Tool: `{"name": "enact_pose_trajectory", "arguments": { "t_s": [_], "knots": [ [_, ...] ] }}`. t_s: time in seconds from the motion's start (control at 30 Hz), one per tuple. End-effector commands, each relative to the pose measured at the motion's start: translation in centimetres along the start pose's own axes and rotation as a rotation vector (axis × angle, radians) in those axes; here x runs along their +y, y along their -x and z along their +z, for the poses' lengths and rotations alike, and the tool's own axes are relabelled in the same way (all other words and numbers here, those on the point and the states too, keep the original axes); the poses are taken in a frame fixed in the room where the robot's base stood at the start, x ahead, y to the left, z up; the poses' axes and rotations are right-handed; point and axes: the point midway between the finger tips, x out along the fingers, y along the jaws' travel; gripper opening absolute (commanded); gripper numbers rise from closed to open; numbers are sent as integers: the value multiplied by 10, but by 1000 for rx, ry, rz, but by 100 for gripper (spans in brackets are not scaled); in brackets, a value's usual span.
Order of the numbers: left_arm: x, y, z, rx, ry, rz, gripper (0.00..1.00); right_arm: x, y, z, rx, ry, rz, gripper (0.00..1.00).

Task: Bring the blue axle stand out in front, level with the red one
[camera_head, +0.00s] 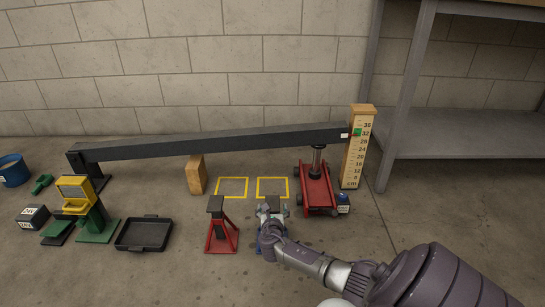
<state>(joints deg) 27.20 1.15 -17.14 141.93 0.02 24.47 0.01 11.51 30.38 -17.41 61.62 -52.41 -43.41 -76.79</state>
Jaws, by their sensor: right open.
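The red axle stand (221,230) stands upright on the floor, in front of the left yellow square (233,195). The blue axle stand (273,202) is just to its right, in front of the right yellow square (272,195). My right arm and gripper cover most of it, and only its dark top and some blue edges show. My right gripper (270,222) is open at the blue stand's upper part. I cannot tell whether the fingers touch it. My left gripper is not in view.
A long dark beam (215,143) runs above the squares, raised by a red jack (316,192) at right. A wooden block (196,175) stands beneath it, and a wooden height gauge (355,150) at its right end. A black tray (144,234) lies left. Front floor is clear.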

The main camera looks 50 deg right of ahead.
Motion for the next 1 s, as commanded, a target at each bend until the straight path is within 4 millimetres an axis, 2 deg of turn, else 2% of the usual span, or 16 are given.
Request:
{"name": "enact_pose_trajectory", "arguments": {
  "t_s": [0.6, 0.77, 1.0],
  "knots": [
    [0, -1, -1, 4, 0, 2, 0, 0, 102, -1, 3, 0, 2, 82],
    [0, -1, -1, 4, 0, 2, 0, 0, 113, -1, 3, 1, 1, 82],
    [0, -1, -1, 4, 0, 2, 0, 0, 114, -1, 2, 1, 0, 82]
  ]
}}
